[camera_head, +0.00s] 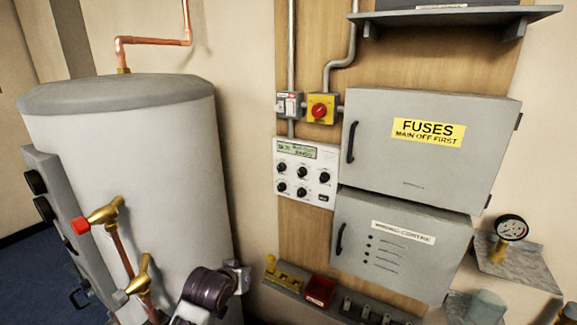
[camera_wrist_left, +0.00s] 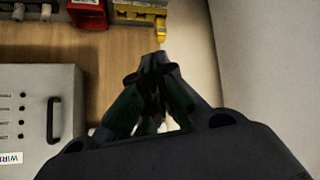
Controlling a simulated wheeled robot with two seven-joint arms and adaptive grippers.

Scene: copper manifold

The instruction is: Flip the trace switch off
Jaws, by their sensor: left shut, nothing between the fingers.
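No label reading "trace" is legible, so I cannot tell for certain which control is the trace switch. A low grey strip (camera_head: 287,281) carries a yellow fitting (camera_head: 271,263) at its left end, a red block (camera_head: 320,291), and several small toggle switches (camera_head: 347,305) to its right. In the left wrist view the yellow fitting (camera_wrist_left: 160,30) shows as an upright lever just beyond my left gripper (camera_wrist_left: 160,62). That gripper is shut and empty, its tips close to the lever; contact is unclear. The red block (camera_wrist_left: 87,14) is to the left. My right gripper is not seen.
A grey cylinder tank (camera_head: 125,170) fills the left, with brass valves (camera_head: 105,212) in front. Above the strip are the wiring centre box (camera_head: 400,250), the fuses box (camera_head: 420,150), a dial panel (camera_head: 303,165) and a red-knobbed yellow isolator (camera_head: 320,109). A gauge (camera_head: 511,228) is at right.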

